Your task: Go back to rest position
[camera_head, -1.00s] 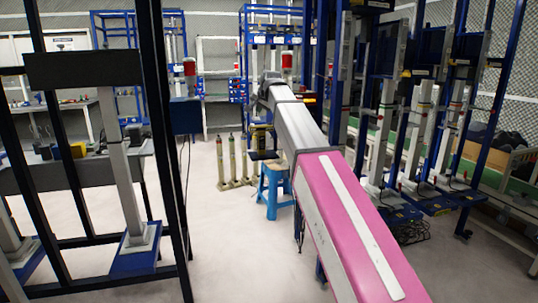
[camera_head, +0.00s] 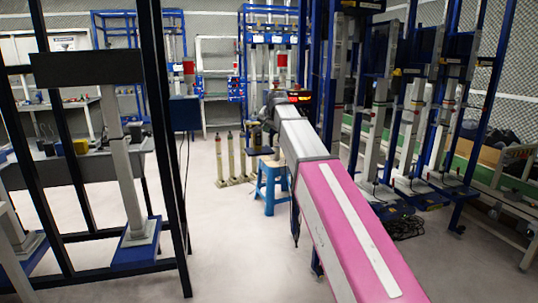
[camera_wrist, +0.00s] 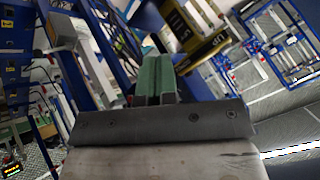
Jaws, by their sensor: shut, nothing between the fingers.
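My gripper (camera_wrist: 155,80) shows in the wrist view as two green fingers pressed side by side beyond a grey metal plate. Nothing shows between them, so it is shut and empty. In the head view my pink and grey arm stretches forward from the bottom right to the middle. Its far end is small there, and I cannot make out the fingers.
A blue stool (camera_head: 270,187) stands on the floor just left of my arm. Thin posts (camera_head: 231,158) stand behind it. A black frame (camera_head: 168,150) is close on the left. Blue racks (camera_head: 455,110) line the right. The pale floor between is free.

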